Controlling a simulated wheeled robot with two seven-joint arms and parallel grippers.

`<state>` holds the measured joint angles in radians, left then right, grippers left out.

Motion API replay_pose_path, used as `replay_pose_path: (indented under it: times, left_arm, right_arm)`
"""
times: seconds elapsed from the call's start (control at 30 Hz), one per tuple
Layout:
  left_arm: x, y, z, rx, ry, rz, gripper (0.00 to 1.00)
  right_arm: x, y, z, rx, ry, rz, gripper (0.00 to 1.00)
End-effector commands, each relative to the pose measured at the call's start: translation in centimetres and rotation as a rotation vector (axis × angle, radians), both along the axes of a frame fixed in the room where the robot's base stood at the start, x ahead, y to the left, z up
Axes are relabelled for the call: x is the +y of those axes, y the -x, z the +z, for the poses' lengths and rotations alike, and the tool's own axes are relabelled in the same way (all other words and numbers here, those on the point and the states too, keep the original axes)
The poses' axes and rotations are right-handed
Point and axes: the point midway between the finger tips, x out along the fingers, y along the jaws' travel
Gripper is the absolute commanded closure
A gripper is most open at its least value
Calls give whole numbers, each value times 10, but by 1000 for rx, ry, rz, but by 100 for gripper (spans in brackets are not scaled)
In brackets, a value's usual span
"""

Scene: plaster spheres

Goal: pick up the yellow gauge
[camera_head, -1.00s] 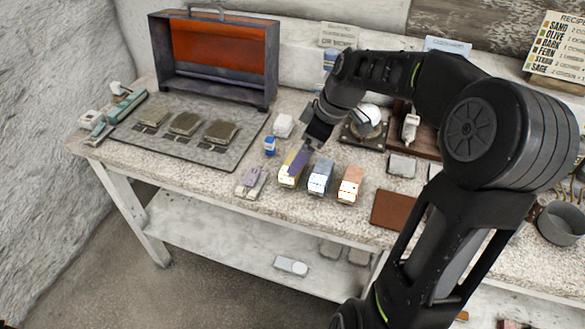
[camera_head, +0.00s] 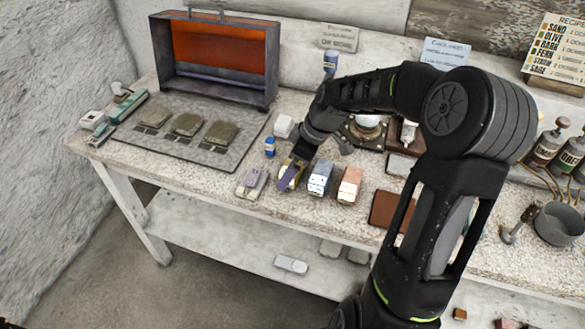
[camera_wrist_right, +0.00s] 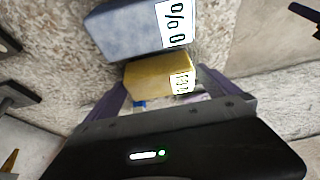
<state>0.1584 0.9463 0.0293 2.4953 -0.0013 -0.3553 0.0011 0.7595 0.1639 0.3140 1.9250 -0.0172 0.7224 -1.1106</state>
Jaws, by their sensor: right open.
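The yellow gauge (camera_wrist_right: 152,76) is a small block with a white marked face. It stands on the speckled bench top, in a row with the other gauges. In the right wrist view it lies between the two purple fingers of my right gripper (camera_wrist_right: 163,92), which is open around it. In the head view the right gripper (camera_head: 291,176) is down at the gauge and covers much of it. I cannot tell whether the fingers touch it. My left gripper is not in view.
A blue-grey gauge (camera_head: 320,177) stands close to the right of the yellow one, then an orange-pink gauge (camera_head: 349,186). A pale mauve gauge (camera_head: 251,183) is to the left. A small blue bottle (camera_head: 270,147) and a white block (camera_head: 284,126) stand behind. The bench's front edge is near.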

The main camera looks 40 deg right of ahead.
Motion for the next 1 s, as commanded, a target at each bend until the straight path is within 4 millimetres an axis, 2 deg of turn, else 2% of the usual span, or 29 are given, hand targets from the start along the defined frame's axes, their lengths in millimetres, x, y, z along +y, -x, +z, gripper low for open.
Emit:
replay_pose_path:
  times: [0.53,1.0]
  left_arm:
    - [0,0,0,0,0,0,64]
    - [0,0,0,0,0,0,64]
  right_arm:
    - [0,0,0,0,0,0,0]
    - [0,0,0,0,0,0,38]
